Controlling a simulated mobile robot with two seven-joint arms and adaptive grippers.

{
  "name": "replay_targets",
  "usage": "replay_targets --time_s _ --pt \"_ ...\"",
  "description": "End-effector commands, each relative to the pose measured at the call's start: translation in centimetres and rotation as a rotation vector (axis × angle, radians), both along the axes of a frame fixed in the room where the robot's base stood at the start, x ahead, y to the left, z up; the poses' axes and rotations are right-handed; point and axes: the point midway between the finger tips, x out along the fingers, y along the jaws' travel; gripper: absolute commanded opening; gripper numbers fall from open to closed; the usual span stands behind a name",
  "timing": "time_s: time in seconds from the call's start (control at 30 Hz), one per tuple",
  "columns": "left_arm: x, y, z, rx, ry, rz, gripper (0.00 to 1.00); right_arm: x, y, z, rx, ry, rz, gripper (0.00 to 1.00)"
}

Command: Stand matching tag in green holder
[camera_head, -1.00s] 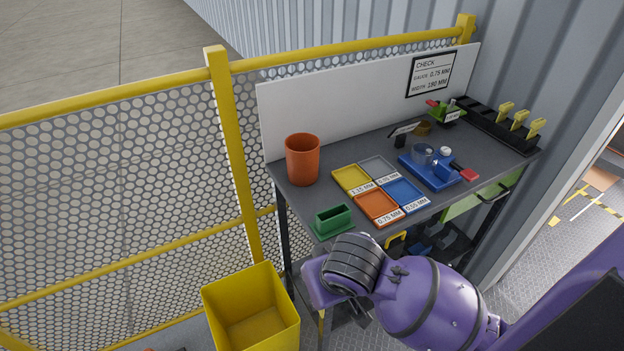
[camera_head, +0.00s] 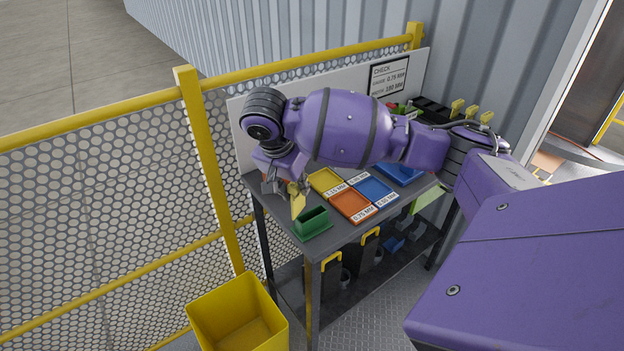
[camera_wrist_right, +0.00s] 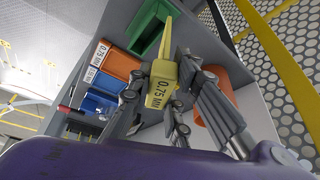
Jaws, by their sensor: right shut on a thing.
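My right gripper (camera_head: 290,186) is shut on a yellow tag (camera_head: 298,204), which hangs below it above the table's left end. In the right wrist view the tag (camera_wrist_right: 163,72) reads 0.75 MM and sits between the fingers (camera_wrist_right: 155,90). The green holder (camera_head: 312,224), a small box with an open slot, stands at the table's front left corner. It is just below and to the right of the tag, which appears apart from it. The holder also shows in the right wrist view (camera_wrist_right: 150,24). My left gripper is not in view.
Labelled trays lie right of the holder: yellow (camera_head: 325,182), orange (camera_head: 351,206) and blue (camera_head: 376,191). An orange cup (camera_wrist_right: 213,118) stands near the gripper. More yellow tags (camera_head: 457,107) are at the back right. A yellow bin (camera_head: 237,318) is below.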

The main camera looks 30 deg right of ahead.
Motion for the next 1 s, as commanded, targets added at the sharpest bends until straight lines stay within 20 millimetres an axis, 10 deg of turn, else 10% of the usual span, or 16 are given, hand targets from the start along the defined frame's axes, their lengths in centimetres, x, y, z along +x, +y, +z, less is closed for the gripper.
replay_targets --time_s 0.33,1.0 --pt "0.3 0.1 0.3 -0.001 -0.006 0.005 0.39 -1.1 -2.9 1.0 0.0 0.001 -0.425 0.0" --pt "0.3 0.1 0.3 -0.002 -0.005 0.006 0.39 -1.2 -3.0 -0.1 0.0 0.003 -0.447 0.0"
